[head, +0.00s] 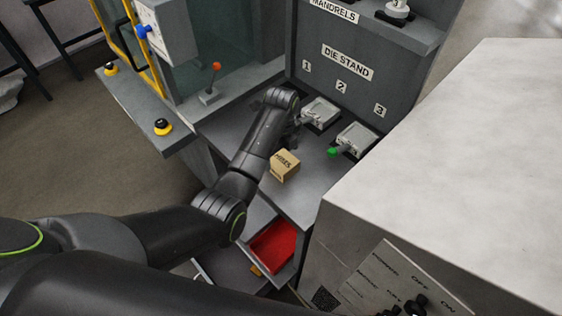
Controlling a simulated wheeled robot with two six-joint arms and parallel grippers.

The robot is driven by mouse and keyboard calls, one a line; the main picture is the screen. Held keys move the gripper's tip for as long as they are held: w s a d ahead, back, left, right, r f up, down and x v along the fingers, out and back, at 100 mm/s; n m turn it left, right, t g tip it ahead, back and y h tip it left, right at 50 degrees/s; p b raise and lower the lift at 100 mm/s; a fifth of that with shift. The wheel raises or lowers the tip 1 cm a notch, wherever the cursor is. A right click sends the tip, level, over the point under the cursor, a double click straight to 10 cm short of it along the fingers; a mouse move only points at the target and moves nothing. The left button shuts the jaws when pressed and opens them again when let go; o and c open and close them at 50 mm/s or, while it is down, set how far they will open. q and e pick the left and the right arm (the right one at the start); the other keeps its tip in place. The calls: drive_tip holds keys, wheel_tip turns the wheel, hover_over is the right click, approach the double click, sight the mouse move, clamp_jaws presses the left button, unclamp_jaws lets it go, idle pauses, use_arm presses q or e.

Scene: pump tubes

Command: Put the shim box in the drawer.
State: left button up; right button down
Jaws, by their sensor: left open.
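The shim box (285,166) is a small tan carton with dark lettering on the grey bench, below the die stand. My left gripper (292,139) points down just above and behind the box, partly hidden by its own wrist. It is open and appears apart from the box; whether the fingers touch it is hard to tell. The drawer (272,246) is pulled out under the bench, with a red inside. Part of it is hidden behind my left arm. My right gripper does not show.
Two metal die blocks (320,112) (355,138) stand behind and right of the box; a green-tipped part (333,151) sticks out near it. An orange-knobbed lever (213,75) stands left. A large pale cabinet (470,160) blocks the right side.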

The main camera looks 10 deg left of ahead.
sight(281, 159)
use_arm(q)
drive_tip(key=shift+f+p, duration=0.3)
drive_tip(key=shift+f, duration=1.75)
drive_tip(key=c, duration=1.3)
